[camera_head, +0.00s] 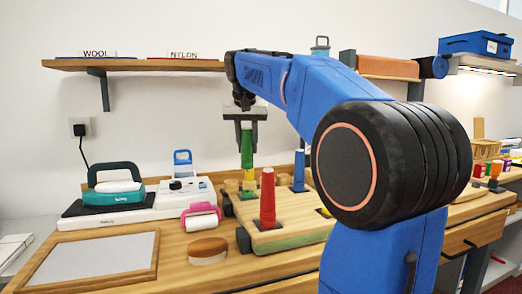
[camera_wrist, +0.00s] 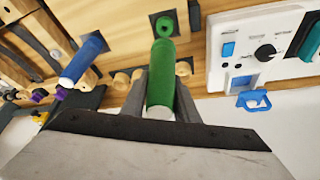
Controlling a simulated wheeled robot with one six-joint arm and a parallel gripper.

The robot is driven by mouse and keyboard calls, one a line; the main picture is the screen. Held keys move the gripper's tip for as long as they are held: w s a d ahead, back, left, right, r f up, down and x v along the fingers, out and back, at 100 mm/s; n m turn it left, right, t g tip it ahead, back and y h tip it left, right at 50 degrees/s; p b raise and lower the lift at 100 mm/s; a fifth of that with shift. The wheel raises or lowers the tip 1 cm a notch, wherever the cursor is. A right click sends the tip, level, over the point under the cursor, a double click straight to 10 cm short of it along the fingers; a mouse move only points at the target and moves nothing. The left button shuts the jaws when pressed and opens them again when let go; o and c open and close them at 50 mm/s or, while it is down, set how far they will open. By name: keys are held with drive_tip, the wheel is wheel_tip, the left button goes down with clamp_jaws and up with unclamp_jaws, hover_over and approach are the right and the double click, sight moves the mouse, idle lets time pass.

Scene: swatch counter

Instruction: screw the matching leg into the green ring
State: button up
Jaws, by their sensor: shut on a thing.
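My gripper (camera_head: 246,118) is shut on a green leg (camera_head: 247,146) with a pale top end. The leg hangs roughly upright over the back left of the wooden board. In the wrist view the green leg (camera_wrist: 161,78) lies between the two jaws. The green ring (camera_wrist: 164,25), with a dark hole, sits on a dark square just beyond the leg's far end. I cannot tell whether leg and ring touch. A red leg (camera_head: 267,200) stands upright at the front of the board (camera_head: 290,238). A blue leg (camera_head: 299,172) stands further back.
Wooden pegs (camera_wrist: 183,68) stand near the held leg. A white device with a dial (camera_wrist: 265,48) lies beside the board. A pink roller (camera_head: 201,217) and a round wooden-topped piece (camera_head: 207,250) lie left of the board. A shelf (camera_head: 140,65) runs along the wall above.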

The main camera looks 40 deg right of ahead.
sight(249, 167)
drive_tip(key=shift+f, duration=3.1)
drive_tip(key=shift+f, duration=0.8)
drive_tip(key=m, duration=0.2)
drive_tip(key=m+g, duration=0.1)
drive_tip(key=shift+s+d+m+h, duration=0.1)
drive_tip(key=shift+s+m+h, duration=0.1)
drive_tip(key=shift+m+h, duration=0.2)
drive_tip(key=m, duration=0.2)
drive_tip(key=m+g, duration=0.1)
drive_tip(key=shift+s+m+g+h, duration=0.2)
drive_tip(key=shift+m+g+h, duration=0.1)
drive_tip(key=shift+m, duration=0.1)
clamp_jaws()
drive_tip(key=m, duration=0.1)
drive_tip(key=m+g, duration=0.1)
drive_tip(key=m, duration=0.2)
drive_tip(key=shift+s, duration=0.25)
drive_tip(key=m+g, duration=0.1)
drive_tip(key=m, duration=0.2)
drive_tip(key=shift+s+d+g, duration=0.1)
drive_tip(key=shift+s+g, duration=0.15)
drive_tip(key=shift+g, duration=0.15)
